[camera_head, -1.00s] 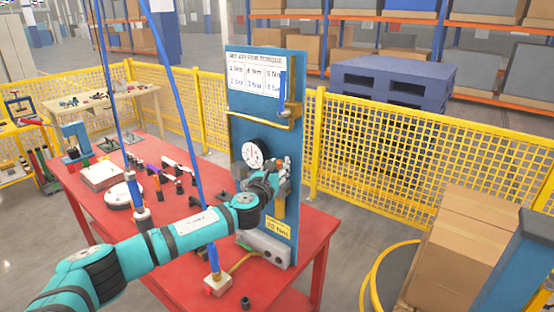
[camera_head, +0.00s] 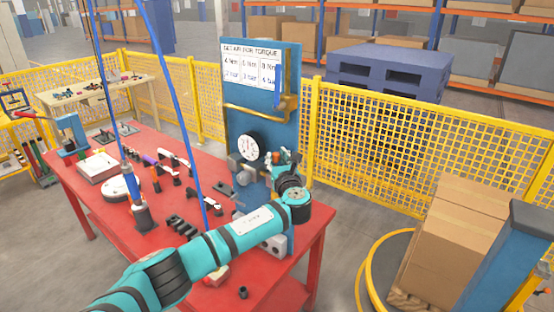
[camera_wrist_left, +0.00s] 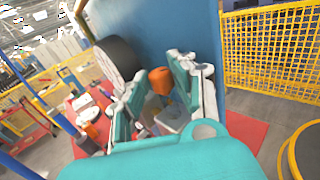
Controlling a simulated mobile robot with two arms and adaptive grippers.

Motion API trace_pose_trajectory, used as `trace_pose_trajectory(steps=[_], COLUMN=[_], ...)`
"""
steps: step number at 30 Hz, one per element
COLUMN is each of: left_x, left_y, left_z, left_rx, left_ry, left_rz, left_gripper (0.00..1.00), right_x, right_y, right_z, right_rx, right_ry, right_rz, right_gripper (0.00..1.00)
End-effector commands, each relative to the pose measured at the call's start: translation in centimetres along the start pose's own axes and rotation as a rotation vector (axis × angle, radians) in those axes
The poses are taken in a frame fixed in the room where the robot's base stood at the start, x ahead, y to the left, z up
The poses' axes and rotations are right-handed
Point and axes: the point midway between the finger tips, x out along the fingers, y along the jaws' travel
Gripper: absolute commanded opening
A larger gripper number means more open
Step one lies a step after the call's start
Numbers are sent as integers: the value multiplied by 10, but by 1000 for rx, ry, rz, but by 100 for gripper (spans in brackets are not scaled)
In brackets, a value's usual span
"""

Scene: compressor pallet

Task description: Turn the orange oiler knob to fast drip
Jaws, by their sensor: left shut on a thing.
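The orange oiler knob (camera_wrist_left: 160,80) shows in the left wrist view between the two fingers of my left gripper (camera_wrist_left: 162,92). The gripper is shut on it, with a finger on each side. In the head view, my left gripper (camera_head: 283,160) is at the right part of the blue board (camera_head: 232,118), right of the round white gauge (camera_head: 250,147). The knob's setting marks cannot be read. My right gripper is not in view.
The board stands on a red table (camera_head: 165,222) holding several parts and tools. Blue hoses hang in front of it. A yellow mesh fence (camera_head: 385,145) stands behind and to the right. Cardboard boxes (camera_head: 455,240) stand at the right.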

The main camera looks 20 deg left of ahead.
Motion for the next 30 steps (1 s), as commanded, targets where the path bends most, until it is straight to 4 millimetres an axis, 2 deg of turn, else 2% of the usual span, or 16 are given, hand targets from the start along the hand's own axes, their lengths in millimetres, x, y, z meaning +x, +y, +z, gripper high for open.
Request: trace_pose_trajectory(steps=[10, 11, 12, 23, 30], left_x=[0, 0, 0, 1, 2], left_y=[1, 1, 1, 2, 9], left_z=[0, 0, 0, 1, 1], left_rx=[1, 1, 1, 1, 5], left_ry=[0, 0, 0, -3, -10], left_rz=[3, 3, 3, -24, -224], left_gripper=[0, 28, 33, 33, 33], right_x=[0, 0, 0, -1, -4], right_y=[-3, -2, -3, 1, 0], right_z=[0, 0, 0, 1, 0], right_rx=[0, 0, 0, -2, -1], right_ry=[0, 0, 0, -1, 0], right_rz=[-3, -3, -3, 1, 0], right_gripper=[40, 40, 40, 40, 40])
